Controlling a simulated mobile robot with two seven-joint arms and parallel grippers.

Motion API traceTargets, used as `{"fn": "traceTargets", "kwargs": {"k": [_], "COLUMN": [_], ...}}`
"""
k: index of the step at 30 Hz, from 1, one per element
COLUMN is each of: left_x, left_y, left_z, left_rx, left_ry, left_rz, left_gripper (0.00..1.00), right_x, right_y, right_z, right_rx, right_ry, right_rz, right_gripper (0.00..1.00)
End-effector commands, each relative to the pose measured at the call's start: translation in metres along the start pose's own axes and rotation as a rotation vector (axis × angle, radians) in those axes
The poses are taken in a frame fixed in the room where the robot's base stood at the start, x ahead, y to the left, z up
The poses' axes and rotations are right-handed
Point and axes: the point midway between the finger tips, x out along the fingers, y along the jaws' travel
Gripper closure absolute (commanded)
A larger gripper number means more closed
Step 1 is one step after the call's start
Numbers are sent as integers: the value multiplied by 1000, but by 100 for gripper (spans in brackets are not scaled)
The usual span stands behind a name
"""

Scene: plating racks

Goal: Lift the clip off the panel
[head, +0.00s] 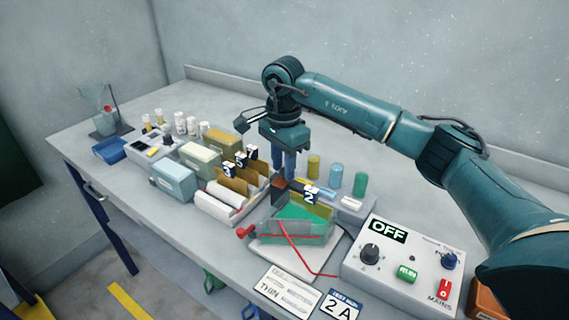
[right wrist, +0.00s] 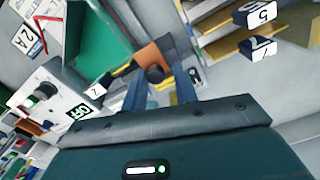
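My right gripper (head: 283,165) points down behind the green-filled tank (head: 290,238). Its two blue fingers show apart in the right wrist view (right wrist: 163,90). A copper-brown block (head: 281,187), also in the right wrist view (right wrist: 152,50), lies just beyond the fingertips. A dark rounded piece (right wrist: 155,74), perhaps the clip, shows between the fingertips; I see no clear grip on it. A yellowish panel (head: 322,207) with a white tag "2" (head: 311,196) stands at the tank's back. A red clip-like piece (head: 246,232) with a red wire is at the tank's left. My left gripper is out of view.
A control box (head: 400,262) reading "OFF" stands right of the tank. A white rack (head: 222,210) with tagged panels stands left. Several coloured cylinders (head: 336,175) stand behind. Tanks and bottles line the bench farther left. Bare bench (head: 215,108) lies along the back wall.

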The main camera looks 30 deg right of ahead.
Motion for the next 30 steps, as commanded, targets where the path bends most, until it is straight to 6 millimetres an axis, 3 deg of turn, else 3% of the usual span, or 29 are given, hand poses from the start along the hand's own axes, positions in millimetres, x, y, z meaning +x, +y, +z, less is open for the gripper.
{"fn": "traceTargets", "kwargs": {"k": [7,11,24,30], "left_x": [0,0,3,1], "left_y": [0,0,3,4], "left_z": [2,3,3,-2], "left_rx": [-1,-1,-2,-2], "left_ry": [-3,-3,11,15], "left_rz": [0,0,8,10], "left_gripper": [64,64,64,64], "right_x": [0,-10,-102,-128], "right_y": [0,0,0,0], "right_z": [0,0,0,0], "right_rx": [-1,0,0,-1], "right_ry": [0,1,1,0], "right_rz": [2,1,-2,0], "right_gripper": [72,72,72,72]}}
